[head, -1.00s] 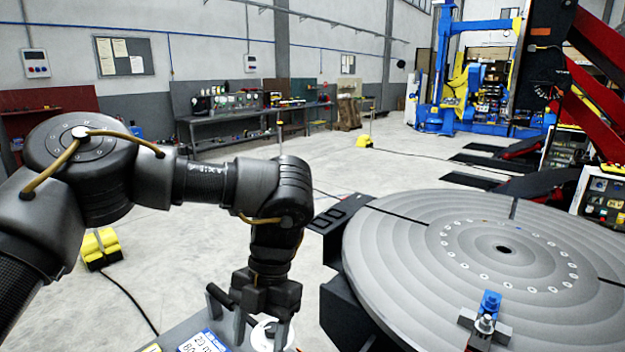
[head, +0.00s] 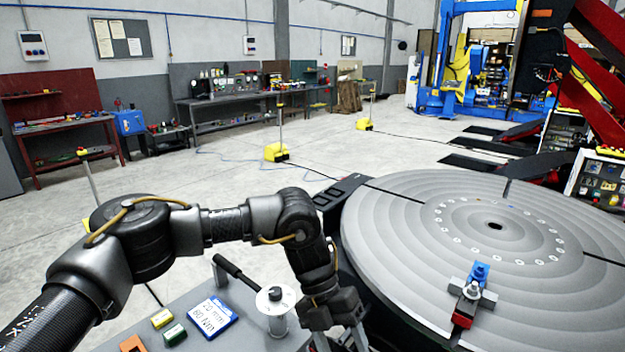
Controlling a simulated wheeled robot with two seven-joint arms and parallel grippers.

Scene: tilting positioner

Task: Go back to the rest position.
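My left arm comes in from the left. Its dark gripper (head: 337,322) points down at the bottom edge, between the small grey table and the round plate. Light finger parts show below the gripper body, but the picture's edge cuts off the tips. I cannot tell whether they are apart or hold anything. My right gripper is out of view. The big grey round plate (head: 400,235) of the positioner is at the right, tilted a little. A clamp with a blue block (head: 479,273) and a red end sits on it near its front edge.
The grey table (head: 255,335) carries a black-handled tool standing by a white-topped post (head: 276,300), a blue-and-white label card (head: 212,317), and small yellow, green and orange blocks. Yellow-footed posts (head: 277,152) stand on the open floor behind. Workbenches line the wall.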

